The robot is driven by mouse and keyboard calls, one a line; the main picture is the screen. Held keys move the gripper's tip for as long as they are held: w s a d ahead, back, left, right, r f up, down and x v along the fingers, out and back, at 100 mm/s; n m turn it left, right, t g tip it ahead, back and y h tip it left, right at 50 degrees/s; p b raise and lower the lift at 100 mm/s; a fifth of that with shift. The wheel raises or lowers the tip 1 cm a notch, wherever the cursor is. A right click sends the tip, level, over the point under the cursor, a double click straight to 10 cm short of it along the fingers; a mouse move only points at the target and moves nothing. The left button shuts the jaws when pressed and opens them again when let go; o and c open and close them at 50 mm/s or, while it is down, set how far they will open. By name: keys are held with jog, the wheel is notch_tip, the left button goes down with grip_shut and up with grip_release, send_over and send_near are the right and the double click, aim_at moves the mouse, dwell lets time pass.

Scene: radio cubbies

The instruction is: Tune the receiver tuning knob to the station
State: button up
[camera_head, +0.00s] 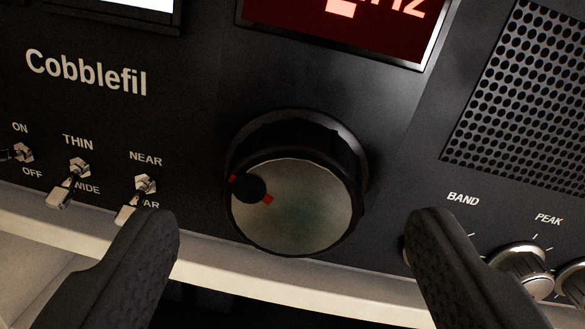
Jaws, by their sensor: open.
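The large tuning knob (305,210) is in the middle of the camera view, on the black front panel of the receiver (190,90). It has a dark ribbed side and a pale metal face. A small black disc (249,188) with red marks sits at the left of its face. The red frequency display (350,25) is above the knob and cut off by the top edge, so its reading cannot be read in full. My gripper (293,225) is open, with one dark finger low on each side of the knob, apart from it.
Several toggle switches (78,170) stand out at the left, near the left finger. Smaller knobs (522,270) labelled BAND and PEAK are at the lower right, close to the right finger. A speaker grille (530,100) fills the upper right. A pale ledge (215,249) runs below the panel.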

jog(key=shift+w, duration=0.95)
jog(key=c, duration=1)
jog(key=shift+m, duration=0.8)
jog(key=o, duration=1)
jog(key=shift+s, duration=0.15)
jog(key=s+b, duration=0.2)
jog(key=s, duration=1.1)
jog(key=shift+s+d+f+b, duration=0.15)
jog(key=shift+s+d+b, duration=0.15)
jog(key=shift+b, duration=0.1)
